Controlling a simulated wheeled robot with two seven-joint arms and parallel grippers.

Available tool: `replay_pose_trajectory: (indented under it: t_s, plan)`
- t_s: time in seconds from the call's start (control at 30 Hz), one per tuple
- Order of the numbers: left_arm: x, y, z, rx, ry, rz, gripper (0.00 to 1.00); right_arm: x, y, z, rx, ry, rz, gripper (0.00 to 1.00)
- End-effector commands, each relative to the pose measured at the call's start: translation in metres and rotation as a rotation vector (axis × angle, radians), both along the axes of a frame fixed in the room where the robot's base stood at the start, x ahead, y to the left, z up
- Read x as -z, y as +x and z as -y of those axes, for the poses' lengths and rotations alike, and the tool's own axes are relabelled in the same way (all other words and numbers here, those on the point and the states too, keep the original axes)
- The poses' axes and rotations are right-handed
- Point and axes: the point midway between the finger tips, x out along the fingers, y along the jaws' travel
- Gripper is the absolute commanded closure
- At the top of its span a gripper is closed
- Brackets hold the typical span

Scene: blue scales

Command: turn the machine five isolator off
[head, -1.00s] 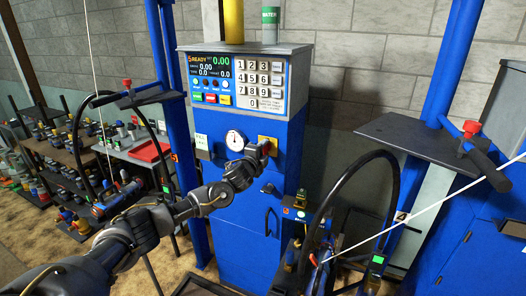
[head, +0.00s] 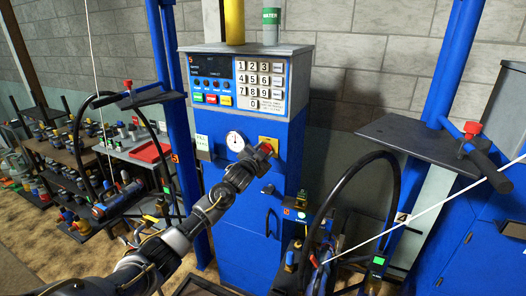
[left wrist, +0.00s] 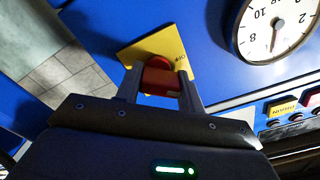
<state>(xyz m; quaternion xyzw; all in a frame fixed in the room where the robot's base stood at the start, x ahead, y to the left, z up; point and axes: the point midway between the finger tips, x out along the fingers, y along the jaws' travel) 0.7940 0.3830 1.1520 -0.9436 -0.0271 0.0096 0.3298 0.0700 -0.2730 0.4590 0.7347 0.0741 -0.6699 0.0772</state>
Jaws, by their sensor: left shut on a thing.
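The isolator is a yellow plate (head: 270,140) with a red rotary handle on the blue front of the machine with the keypad (head: 245,240). In the left wrist view the plate (left wrist: 152,42) lies tilted in the picture, and the red handle (left wrist: 160,76) sits between my fingers. My left gripper (left wrist: 161,88) is shut on the red handle; in the head view the gripper (head: 263,152) covers much of the isolator. The machine's display (head: 210,70) is dark. My right gripper is not in view.
A round dial gauge (head: 235,140) is left of the isolator. Below are a door handle (head: 268,222) and a dark hose loop (head: 345,190) on the right. A blue post with a dark shelf (head: 425,135) stands further right. Cluttered shelves (head: 75,165) stand at left.

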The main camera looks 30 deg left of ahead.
Motion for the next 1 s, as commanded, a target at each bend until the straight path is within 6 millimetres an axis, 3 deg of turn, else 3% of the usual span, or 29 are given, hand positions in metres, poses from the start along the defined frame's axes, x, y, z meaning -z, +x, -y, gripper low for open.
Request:
replay_pose_trajectory:
  t_s: [0.5,1.0]
  plan:
    - [0.001,0.000,0.000,-0.001,-0.457,0.024,0.85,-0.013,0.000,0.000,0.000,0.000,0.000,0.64]
    - [0.002,0.000,-0.001,0.000,-0.672,0.037,0.85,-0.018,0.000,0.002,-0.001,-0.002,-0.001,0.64]
